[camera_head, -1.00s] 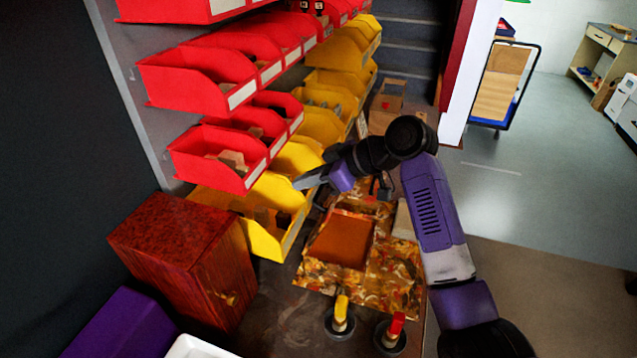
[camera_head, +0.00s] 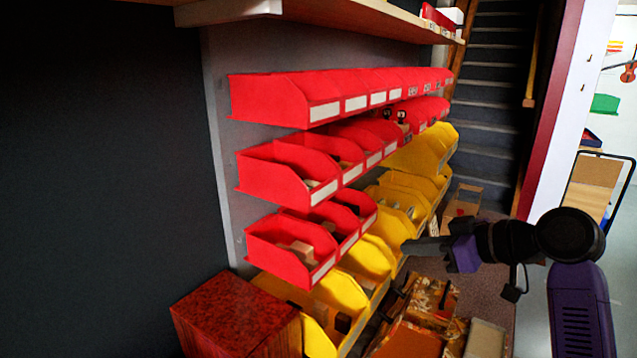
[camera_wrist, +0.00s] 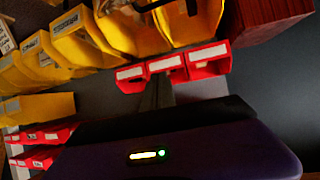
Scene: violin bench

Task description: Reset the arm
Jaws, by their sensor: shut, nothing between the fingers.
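My gripper (camera_head: 418,246) is shut and empty. In the head view it points left, in front of the yellow bins (camera_head: 369,257) and above the bench. My purple and black arm reaches in from the lower right. In the wrist view my gripper's dark fingers (camera_wrist: 158,92) show in front of the red bins (camera_wrist: 166,66), whose picture is turned over. I cannot tell from the wrist view how far the fingertips are from the bins.
Red bins (camera_head: 290,177) hang in rows on a grey wall panel, some holding small parts. A reddish wooden cabinet (camera_head: 235,315) stands at the lower left. A patterned box (camera_head: 428,300) lies on the bench below my gripper. Stairs (camera_head: 492,110) rise behind.

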